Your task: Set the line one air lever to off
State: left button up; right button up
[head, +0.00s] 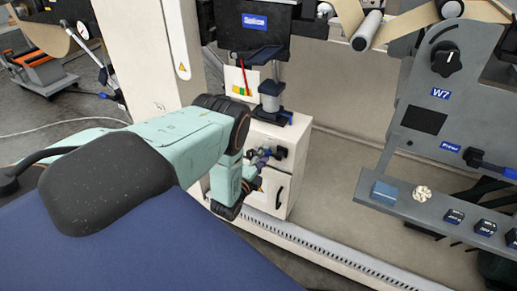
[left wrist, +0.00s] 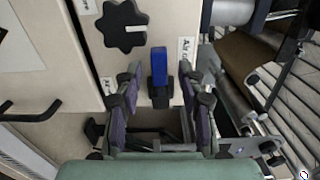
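The air lever (left wrist: 159,66) is a blue handle on a dark mount on the pale cabinet face, beside a label that seems to read "Air". In the left wrist view it stands upright between the two fingers of my left gripper (left wrist: 160,78). The fingers are apart, with a visible gap on each side of the lever. In the head view my left gripper (head: 261,163) is at the front of the small white cabinet (head: 290,135), and my arm and fingers hide much of the lever. My right gripper is in neither view.
A black rotary knob (left wrist: 122,25) sits close to the left of the lever. The cabinet has a dark handle (head: 280,197) low on its front. A grey W7 panel (head: 437,95) with a shelf stands at the right. A beige column (head: 150,50) rises behind my arm.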

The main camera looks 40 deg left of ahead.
pick_arm(q)
jog(key=v, duration=1.1)
jog(key=shift+s, duration=0.4)
jog(key=shift+d, duration=0.1)
